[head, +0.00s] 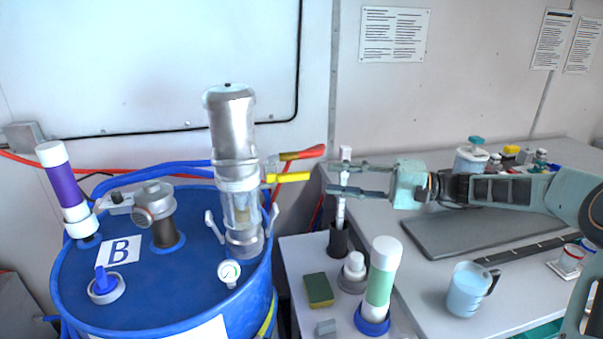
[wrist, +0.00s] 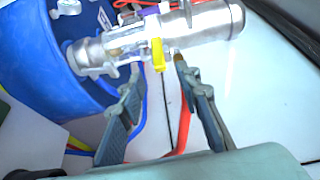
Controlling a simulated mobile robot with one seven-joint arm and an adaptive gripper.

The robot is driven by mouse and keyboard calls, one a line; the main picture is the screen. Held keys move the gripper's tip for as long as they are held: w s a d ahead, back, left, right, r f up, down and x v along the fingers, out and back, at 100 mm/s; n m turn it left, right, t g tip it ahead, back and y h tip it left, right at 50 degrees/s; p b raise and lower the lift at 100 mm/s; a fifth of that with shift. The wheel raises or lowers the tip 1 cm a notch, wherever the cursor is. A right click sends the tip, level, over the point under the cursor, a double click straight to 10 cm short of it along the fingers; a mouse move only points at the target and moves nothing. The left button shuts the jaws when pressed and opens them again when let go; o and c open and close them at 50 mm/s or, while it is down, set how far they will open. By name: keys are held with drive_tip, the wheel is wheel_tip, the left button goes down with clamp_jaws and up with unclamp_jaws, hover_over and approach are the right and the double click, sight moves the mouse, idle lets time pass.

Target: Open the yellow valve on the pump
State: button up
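The silver pump (head: 235,165) stands upright on the blue drum marked B. Its yellow valve (head: 290,177) is a short lever sticking out to the right, beside an orange-red hose end. My gripper (head: 329,177) is level with the valve, just to its right, with its fingers pointing at it. The fingers are apart, with nothing seen held. In the wrist view the yellow valve (wrist: 157,53) lies just beyond and between the two fingertips (wrist: 158,72). I cannot tell whether a finger touches it.
A thin white upright tool (head: 342,205) in a black holder lines up with my fingers in the head view. A green-and-white bottle (head: 381,275), a sponge (head: 319,290) and a jug (head: 467,290) stand below. A purple tube (head: 65,190) stands on the drum.

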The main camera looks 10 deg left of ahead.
sight(307, 177)
drive_tip(key=a, duration=0.6)
drive_tip(key=a+p, duration=0.1)
drive_tip(key=a, duration=0.2)
drive_tip(key=shift+s+a, duration=0.15)
drive_tip(key=shift+s, duration=0.15)
drive_tip(key=shift+c, duration=0.3)
clamp_jaws()
